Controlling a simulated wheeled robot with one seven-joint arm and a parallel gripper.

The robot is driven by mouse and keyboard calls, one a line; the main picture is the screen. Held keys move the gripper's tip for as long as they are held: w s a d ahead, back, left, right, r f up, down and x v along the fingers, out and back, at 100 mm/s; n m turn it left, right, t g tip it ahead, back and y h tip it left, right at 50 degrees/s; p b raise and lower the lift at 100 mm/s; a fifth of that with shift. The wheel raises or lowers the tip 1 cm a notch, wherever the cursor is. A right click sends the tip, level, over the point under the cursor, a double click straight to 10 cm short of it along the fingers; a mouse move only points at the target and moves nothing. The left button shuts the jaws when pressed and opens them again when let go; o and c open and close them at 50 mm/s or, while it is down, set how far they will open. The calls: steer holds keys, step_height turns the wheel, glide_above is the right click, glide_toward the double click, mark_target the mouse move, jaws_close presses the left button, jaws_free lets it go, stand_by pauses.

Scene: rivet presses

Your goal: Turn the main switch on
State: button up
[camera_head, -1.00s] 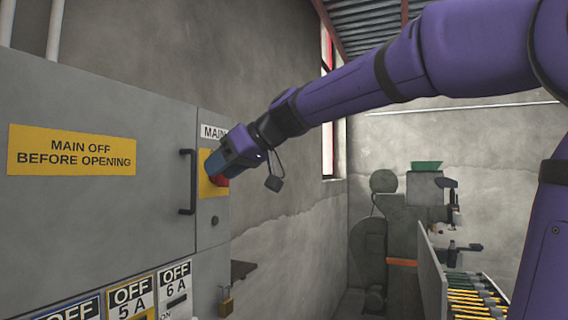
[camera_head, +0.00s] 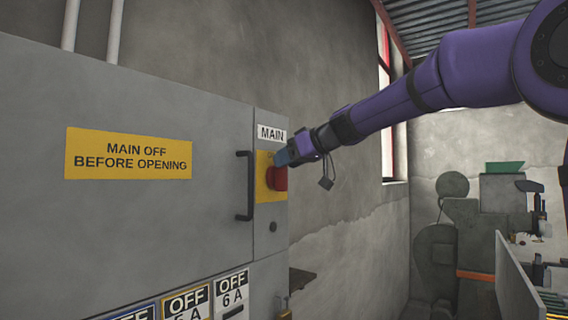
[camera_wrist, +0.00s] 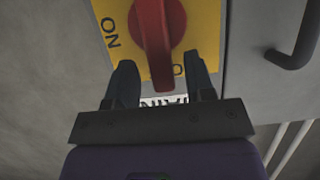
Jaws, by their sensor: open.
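The main switch is a red rotary knob (camera_head: 279,178) on a yellow plate (camera_head: 263,190), under the MAIN label (camera_head: 271,133) on the grey cabinet. In the wrist view its red handle (camera_wrist: 156,40) points down toward my gripper, with "ON" (camera_wrist: 112,33) on the left. A partly hidden letter lies right of the handle's end. My gripper (camera_wrist: 160,82) is open, one finger on each side of the handle's end in the picture. I cannot tell whether they touch it. In the head view my gripper (camera_head: 284,157) is at the knob's upper side.
A black door handle (camera_head: 245,186) stands left of the switch, near a yellow warning sign (camera_head: 128,154). Labelled OFF switches (camera_head: 230,292) sit below. A grey-green machine (camera_head: 485,225) stands at the back right.

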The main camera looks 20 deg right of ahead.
steer(key=shift+x, duration=0.9)
jaws_close()
steer(key=shift+w+d+f+m+g+y, duration=0.3)
steer(key=shift+d+f+m+y, duration=0.3)
steer(key=shift+m+y, duration=1.15)
steer(key=shift+w+d+f+m+g+y, duration=0.35)
steer(key=shift+f+m+y, duration=0.4)
steer(key=shift+m, duration=1.95)
steer(key=shift+w+d+f+m+g+y, duration=0.15)
steer(key=shift+w+d+f+m+y, duration=0.35)
steer(key=shift+m+y, duration=1.3)
steer(key=shift+s+m+h, duration=0.1)
steer(key=shift+m+h, duration=0.4)
steer(key=shift+m, duration=0.05)
